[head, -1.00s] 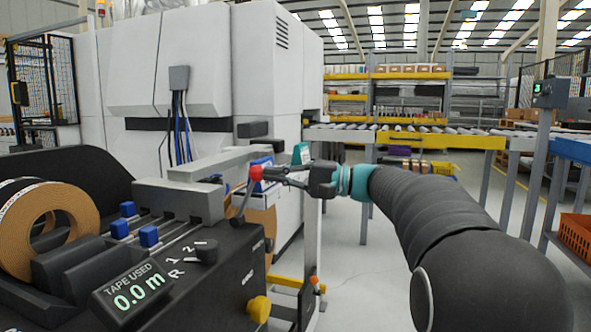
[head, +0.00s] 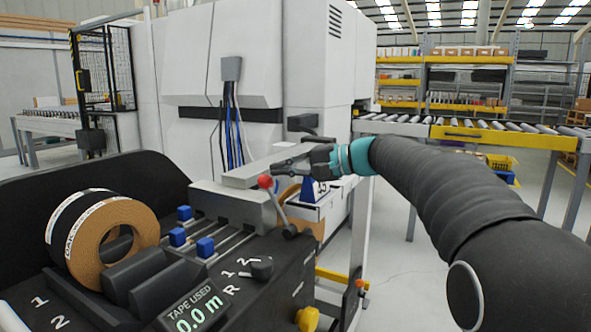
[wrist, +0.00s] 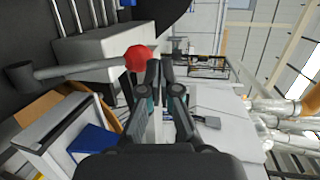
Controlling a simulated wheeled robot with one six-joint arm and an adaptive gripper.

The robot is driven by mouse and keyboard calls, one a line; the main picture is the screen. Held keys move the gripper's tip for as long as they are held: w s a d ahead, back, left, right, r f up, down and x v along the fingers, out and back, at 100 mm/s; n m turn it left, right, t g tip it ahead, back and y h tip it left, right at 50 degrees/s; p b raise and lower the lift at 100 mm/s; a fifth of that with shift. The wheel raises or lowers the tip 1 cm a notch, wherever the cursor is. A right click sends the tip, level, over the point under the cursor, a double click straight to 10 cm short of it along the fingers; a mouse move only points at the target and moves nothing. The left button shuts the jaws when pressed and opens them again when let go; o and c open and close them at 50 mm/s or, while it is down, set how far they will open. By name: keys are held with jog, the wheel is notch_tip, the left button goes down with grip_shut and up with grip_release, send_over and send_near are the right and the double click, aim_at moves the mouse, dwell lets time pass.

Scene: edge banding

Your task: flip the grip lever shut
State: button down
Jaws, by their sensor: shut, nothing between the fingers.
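The grip lever is a grey rod with a red ball knob (head: 265,182), rising from a pivot (head: 290,230) on the right end of the dark feeder unit. It tilts left, its knob in front of the long grey block (head: 235,203). In the wrist view the knob (wrist: 138,58) is just left of my fingertips (wrist: 160,68), and the rod runs left from it. My gripper (head: 278,165) is shut and empty, just above and right of the knob. I cannot tell whether it touches the knob.
A tape roll (head: 102,235), blue-tabbed slides (head: 205,247), a selector knob (head: 262,268), a yellow knob (head: 307,319) and a 0.0 m display (head: 200,310) are on the feeder. The white machine (head: 255,80) stands behind. A roller conveyor (head: 470,135) is at right.

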jog(key=shift+x, duration=0.95)
jog(key=shift+w, duration=0.15)
jog(key=s+d+r+p, duration=0.1)
jog(key=d+r, duration=0.8)
jog(key=r, duration=0.1)
jog(key=shift+s+d, duration=0.2)
jog(key=shift+s, duration=0.15)
jog(key=shift+r, duration=0.15)
